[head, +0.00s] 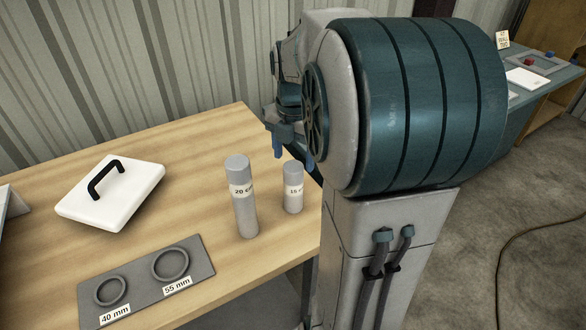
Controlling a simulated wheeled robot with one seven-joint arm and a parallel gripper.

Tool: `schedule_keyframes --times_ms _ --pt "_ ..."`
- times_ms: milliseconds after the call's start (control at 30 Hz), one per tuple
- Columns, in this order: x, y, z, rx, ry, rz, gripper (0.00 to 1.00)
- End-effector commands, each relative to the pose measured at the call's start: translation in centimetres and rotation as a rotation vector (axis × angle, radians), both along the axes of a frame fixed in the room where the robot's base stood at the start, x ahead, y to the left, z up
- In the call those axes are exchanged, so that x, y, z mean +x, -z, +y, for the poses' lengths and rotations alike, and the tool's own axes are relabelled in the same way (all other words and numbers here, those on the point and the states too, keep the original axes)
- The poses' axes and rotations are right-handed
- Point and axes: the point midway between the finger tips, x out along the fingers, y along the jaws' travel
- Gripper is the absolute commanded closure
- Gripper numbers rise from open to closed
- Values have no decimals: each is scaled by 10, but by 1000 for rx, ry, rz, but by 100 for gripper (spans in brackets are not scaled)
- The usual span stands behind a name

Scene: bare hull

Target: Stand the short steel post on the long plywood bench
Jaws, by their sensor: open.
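The short steel post (293,199), a grey cylinder with a white label partly read as "15" or "16", stands upright on the light wood bench (190,148) near its right edge. A taller grey post (246,216) labelled "20 c…" stands upright just left of it. My gripper (293,150), with blue fingers, is open and empty. I cannot tell the distance in depth. My arm hides part of the gripper and the bench's right end.
A white lid-like block with a black handle (110,192) lies on the bench's left. A grey plate (201,260) with two rings, marked 40 mm and 55 mm, lies in front. A blue-green table (525,99) stands back right. A cable (502,250) lies on the floor.

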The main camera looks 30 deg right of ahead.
Motion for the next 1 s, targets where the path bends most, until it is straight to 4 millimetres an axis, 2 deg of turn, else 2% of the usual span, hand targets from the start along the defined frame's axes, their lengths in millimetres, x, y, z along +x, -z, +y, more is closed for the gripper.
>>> schedule_keyframes --times_ms 33,200,300,467,667,1000 --pt "1 -12 0 -1 0 -4 35" --pt "1 -41 0 -1 0 -3 35" --pt "0 -51 0 0 0 -1 35" --pt "-3 -56 5 -2 45 -5 35" --pt "-18 -50 27 -8 331 -41 35" --pt "-55 -28 71 35 994 -122 35"
